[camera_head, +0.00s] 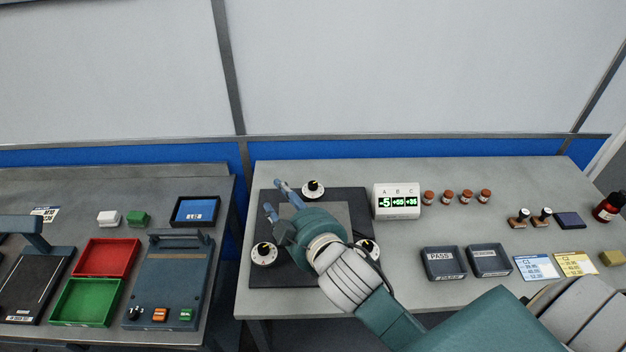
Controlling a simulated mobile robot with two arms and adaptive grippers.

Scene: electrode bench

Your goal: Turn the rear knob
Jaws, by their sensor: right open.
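The rear knob (313,190) is a white round dial with a dark centre, at the back of a dark plate (352,196) on the right-hand bench. Two similar knobs sit nearer: a left one (264,253) and a right one (368,249), the latter partly hidden by my arm. My right gripper (275,196) is open over the plate, its fingers pointing up and left. In the picture its upper finger is just left of the rear knob. I see nothing between the fingers, and cannot tell its height above the plate. My left gripper is not in view.
A display (397,202) right of the plate reads -5, +55 and +35 under A, B and C. Several brown bottles (447,197) stand beside it. Dark trays (443,263), cards and stamps lie further right. A gap separates the left bench (225,190).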

